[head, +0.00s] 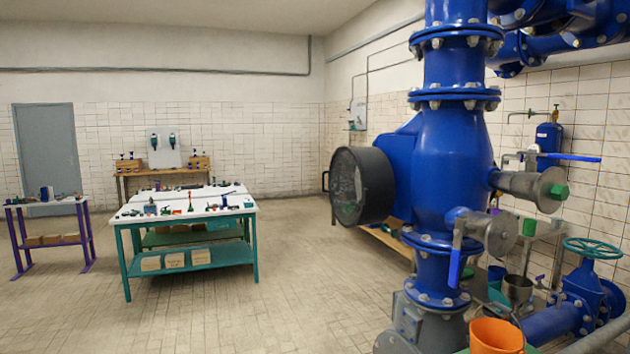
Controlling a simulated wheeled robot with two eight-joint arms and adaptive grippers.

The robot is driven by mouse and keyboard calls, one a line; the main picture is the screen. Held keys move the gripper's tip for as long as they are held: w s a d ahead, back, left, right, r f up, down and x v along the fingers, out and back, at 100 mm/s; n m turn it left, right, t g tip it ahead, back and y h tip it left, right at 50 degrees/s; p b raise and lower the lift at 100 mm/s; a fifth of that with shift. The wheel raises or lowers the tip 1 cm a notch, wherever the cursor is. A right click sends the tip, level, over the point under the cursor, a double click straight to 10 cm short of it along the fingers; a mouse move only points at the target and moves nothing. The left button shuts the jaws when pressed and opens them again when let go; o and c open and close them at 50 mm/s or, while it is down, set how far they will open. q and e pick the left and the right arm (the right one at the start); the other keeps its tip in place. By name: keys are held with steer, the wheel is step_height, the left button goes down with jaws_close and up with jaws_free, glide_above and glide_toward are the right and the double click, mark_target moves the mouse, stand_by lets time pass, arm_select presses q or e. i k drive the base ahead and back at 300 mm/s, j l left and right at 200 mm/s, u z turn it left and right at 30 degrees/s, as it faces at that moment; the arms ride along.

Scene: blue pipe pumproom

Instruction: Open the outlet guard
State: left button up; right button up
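A large blue pump pipe (450,160) stands upright on the right in the head view. From its left side a short blue branch ends in a dark round drum-like cover (376,186), which looks like the outlet guard. Its face, turned left, looks like mesh, and a small dark handle (325,181) sticks out at its left edge. The guard appears closed over the outlet, though its hinge side cannot be made out. Neither of my grippers is in view.
A white-topped table with green legs (190,215) holds small parts, left of centre. A purple-legged table (48,200) stands far left. An orange bucket (496,336) and a green-wheeled valve (592,247) are at lower right. The tiled floor (310,270) before the guard is clear.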

mark_target(365, 192)
steer(key=i+j+z, duration=0.1)
steer(key=j, duration=0.45)
steer(key=i+j+z, duration=0.1)
steer(key=j, duration=0.45)
steer(key=i+j+z, duration=0.15)
steer(key=j, duration=0.45)
steer(key=i+j+z, duration=0.15)
steer(key=i+j, duration=0.25)
steer(key=i+j+z, duration=0.2)
steer(key=i+j, duration=0.25)
steer(key=i+j+z, duration=0.15)
steer(key=i+j, duration=0.25)
steer(key=j, duration=0.2)
